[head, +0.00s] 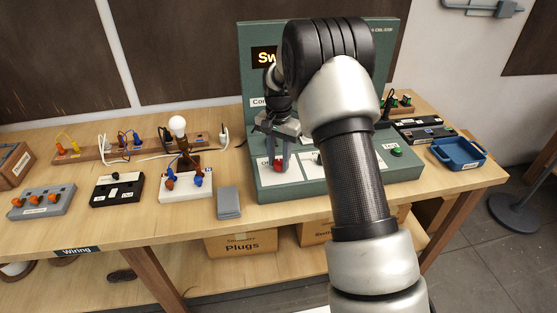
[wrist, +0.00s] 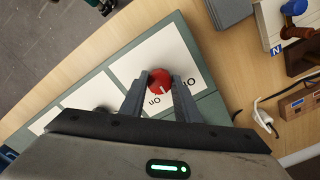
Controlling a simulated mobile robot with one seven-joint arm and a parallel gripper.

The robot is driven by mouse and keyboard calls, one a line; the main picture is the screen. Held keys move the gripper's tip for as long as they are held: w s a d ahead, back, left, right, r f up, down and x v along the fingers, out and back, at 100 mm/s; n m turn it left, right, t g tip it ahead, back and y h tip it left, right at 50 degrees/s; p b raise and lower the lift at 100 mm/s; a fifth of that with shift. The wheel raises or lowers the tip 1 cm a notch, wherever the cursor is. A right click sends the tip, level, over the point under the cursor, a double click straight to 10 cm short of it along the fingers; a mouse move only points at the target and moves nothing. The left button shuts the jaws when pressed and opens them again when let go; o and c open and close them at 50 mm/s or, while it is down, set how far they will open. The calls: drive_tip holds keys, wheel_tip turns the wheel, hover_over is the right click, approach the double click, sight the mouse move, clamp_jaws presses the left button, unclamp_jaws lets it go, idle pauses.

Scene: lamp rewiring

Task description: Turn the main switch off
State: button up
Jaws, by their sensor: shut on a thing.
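The main switch is a red round knob (head: 278,164) on a white plate of the green switch panel (head: 319,185). It shows from above in the wrist view (wrist: 159,79), with a small pale mark on its lower side. Two small black labels, upside down, sit on the plate near the knob, one below it and one to its right. I cannot tell for sure which label the mark points at. My gripper (head: 275,165) points down at the panel, with its two fingers (wrist: 160,85) on either side of the knob, shut on it.
My arm hides much of the panel's middle and its upright back board (head: 258,35). A green button (head: 397,152) is at the panel's right. A grey block (head: 229,203) and a bulb stand (head: 186,187) are to the left. A blue tray (head: 459,154) is at the right.

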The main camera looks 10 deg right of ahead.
sight(280, 163)
drive_tip(key=n, duration=0.4)
drive_tip(key=shift+n, duration=0.4)
drive_tip(key=n, duration=0.4)
drive_tip(key=shift+d+n, duration=0.1)
drive_tip(key=shift+n, duration=0.2)
drive_tip(key=o, duration=1)
drive_tip(key=shift+o, duration=0.2)
wheel_tip(280, 163, up, 18)
drive_tip(key=shift+f, duration=0.25)
